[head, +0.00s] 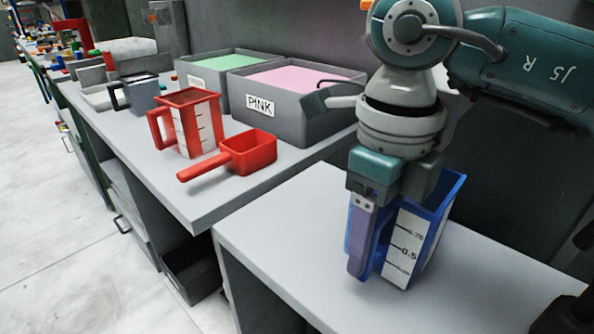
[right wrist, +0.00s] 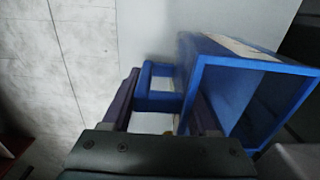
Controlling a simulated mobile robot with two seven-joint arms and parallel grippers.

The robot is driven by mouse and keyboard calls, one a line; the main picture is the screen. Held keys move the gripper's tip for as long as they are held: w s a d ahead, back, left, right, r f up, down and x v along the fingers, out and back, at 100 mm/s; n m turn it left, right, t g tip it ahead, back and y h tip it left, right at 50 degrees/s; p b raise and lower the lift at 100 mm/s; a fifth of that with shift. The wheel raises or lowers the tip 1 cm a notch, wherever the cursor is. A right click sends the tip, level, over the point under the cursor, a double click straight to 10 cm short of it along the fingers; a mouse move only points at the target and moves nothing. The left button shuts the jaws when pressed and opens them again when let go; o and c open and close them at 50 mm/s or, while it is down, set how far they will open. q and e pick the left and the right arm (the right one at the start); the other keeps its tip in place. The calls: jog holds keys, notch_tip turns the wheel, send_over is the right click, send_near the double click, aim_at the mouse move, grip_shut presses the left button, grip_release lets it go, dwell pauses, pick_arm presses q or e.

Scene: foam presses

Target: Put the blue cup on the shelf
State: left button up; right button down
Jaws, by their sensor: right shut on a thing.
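The blue cup (head: 432,230) is a square measuring cup with a white scale on its side. It is upright at the grey surface in the right half of the head view; I cannot tell whether its base touches. My right gripper (head: 364,235) points down and is shut on the cup's handle. In the right wrist view the cup (right wrist: 228,95) is open at the top and looks empty, with its handle (right wrist: 155,85) between the fingers of the right gripper (right wrist: 160,118). My left gripper is not in view. No separate shelf can be made out for certain.
A red measuring cup (head: 200,125) and a red scoop (head: 248,153) stand on the grey bench (head: 205,195) at left. Behind them are a PINK bin (head: 285,120) and a bin of green powder (head: 210,85). The nearer grey surface (head: 300,250) is clear left of the blue cup.

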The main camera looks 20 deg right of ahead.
jog(key=shift+w+d+f, duration=0.1)
jog(key=shift+d+f, duration=0.05)
jog(key=shift+f, duration=0.25)
jog(key=shift+c, duration=2.2)
grip_release()
jog(key=shift+r, duration=0.1)
notch_tip(320, 180, up, 12)
jog(key=shift+r+p, duration=0.15)
jog(key=shift+p, duration=0.45)
